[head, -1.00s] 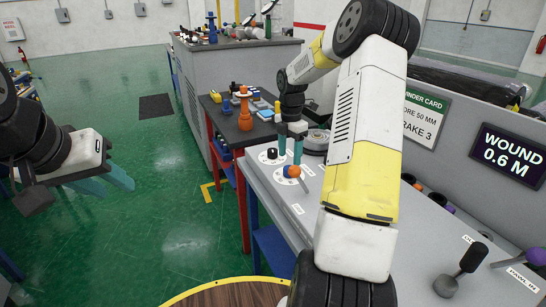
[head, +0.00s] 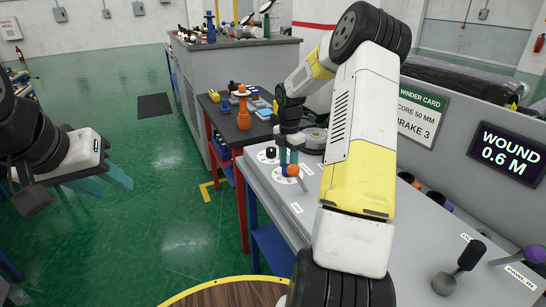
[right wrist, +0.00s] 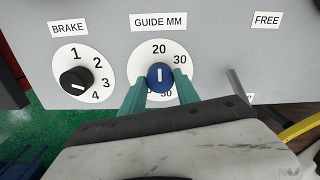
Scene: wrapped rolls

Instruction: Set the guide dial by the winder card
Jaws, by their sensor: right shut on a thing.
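The guide dial (right wrist: 188,49) is a white disc under a "GUIDE MM" label, with 20, 30 and a partly hidden 50 visible. Its blue knob (right wrist: 160,76) has a white mark that lies toward 20. My right gripper (right wrist: 161,84) is shut on the knob, one teal finger on each side; it shows in the head view (head: 288,163) too. The winder card (head: 419,118) stands at the right and reads "CORE 50 MM" and "BRAKE 3", its left edge covered by my right arm. My left gripper (head: 116,187) is open and empty over the green floor.
The brake dial (right wrist: 75,64), with a black knob, is left of the guide dial. A lever with an orange ball (head: 293,171) stands close to my right gripper. A display (head: 507,154) reads "WOUND 0.6 M". Black and purple levers stand at the panel's near right.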

